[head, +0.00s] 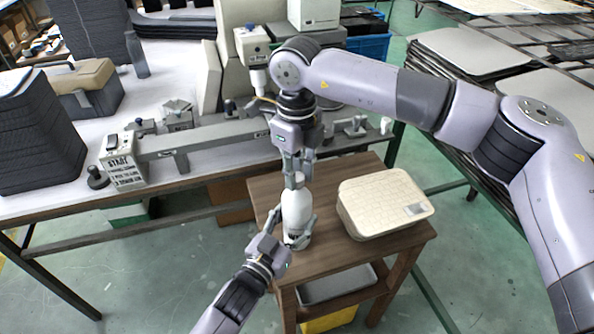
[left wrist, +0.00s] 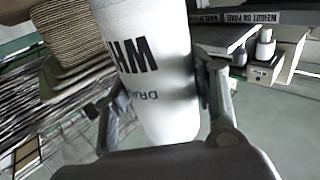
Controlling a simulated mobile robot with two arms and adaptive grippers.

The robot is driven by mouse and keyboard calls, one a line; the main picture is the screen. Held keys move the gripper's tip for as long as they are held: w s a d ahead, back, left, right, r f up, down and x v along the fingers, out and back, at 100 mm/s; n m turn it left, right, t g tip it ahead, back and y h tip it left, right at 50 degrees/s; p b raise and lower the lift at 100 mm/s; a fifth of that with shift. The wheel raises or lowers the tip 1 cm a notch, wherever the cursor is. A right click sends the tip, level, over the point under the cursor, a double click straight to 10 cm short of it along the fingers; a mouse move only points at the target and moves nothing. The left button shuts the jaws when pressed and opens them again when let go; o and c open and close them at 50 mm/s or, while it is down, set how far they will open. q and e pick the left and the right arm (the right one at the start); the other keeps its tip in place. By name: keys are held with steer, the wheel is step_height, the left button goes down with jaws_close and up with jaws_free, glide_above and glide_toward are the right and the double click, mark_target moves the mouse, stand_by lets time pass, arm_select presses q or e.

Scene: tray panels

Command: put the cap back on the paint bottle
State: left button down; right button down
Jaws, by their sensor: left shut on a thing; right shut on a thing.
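The white paint bottle (head: 297,208) stands upright on the small wooden table. My left gripper (head: 296,232) is shut on its lower body from the front left. In the left wrist view the bottle (left wrist: 160,95), with dark lettering, fills the space between the fingers. My right gripper (head: 298,177) points straight down over the bottle's top, shut on the cap, which is mostly hidden between its fingers. The cap is right at the bottle's neck; I cannot tell whether they touch. The neck is hidden too.
A cream woven box (head: 385,204) sits on the table (head: 318,262) just right of the bottle. A long workbench (head: 50,207) with grey equipment stands behind and to the left. A grey tray (head: 335,283) lies on the shelf below the tabletop.

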steer(key=m, duration=0.4)
steer(key=shift+m, duration=0.3)
steer(key=c, duration=1.3)
jaws_free()
step_height(320, 180, up, 12)
arm_select(q)
steer(key=c, duration=0.6)
jaws_free()
